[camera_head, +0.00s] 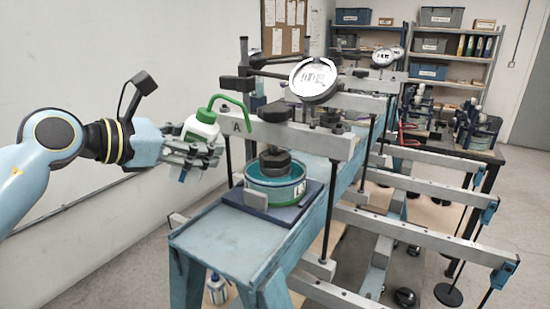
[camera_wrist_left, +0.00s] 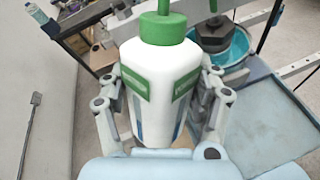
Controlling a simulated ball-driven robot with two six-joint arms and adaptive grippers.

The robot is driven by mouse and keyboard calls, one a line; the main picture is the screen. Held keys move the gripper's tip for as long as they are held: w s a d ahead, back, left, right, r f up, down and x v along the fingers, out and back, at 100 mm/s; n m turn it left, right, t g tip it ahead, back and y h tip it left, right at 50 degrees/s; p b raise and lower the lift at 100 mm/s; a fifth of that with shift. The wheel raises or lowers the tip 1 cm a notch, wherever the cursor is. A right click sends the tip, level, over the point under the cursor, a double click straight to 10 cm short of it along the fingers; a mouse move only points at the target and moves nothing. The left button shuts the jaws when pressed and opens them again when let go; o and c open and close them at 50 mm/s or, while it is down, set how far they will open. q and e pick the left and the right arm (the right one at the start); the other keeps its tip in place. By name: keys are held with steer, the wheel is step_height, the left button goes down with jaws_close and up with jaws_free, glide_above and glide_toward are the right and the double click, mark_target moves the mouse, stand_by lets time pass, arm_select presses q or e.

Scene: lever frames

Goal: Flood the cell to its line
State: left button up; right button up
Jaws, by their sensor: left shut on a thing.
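My left gripper (camera_head: 204,150) is shut on a white wash bottle (camera_head: 200,128) with a green cap and a bent green spout. The bottle is held up, slightly tilted, left of the lever frame marked A. Its spout tip ends beside the beam, above and left of the cell. The cell (camera_head: 262,193) is a round teal-rimmed dish on a dark blue base, with a dark stacked loading piece in it. Teal shows inside the rim; the line and liquid level cannot be read. The wrist view shows the bottle (camera_wrist_left: 160,75) between the fingers and the cell (camera_wrist_left: 236,50) behind. My right gripper is out of view.
The grey beam A (camera_head: 262,132) and a round dial gauge (camera_head: 315,80) stand over the cell. The blue bench (camera_head: 215,246) is bare in front. Another small bottle (camera_head: 217,289) stands below. More lever frames reach right.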

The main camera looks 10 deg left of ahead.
mark_target(193, 115)
arm_select(q)
steer(key=shift+r, duration=0.1)
steer(key=shift+r, duration=2.5)
steer(key=shift+s+f, duration=0.1)
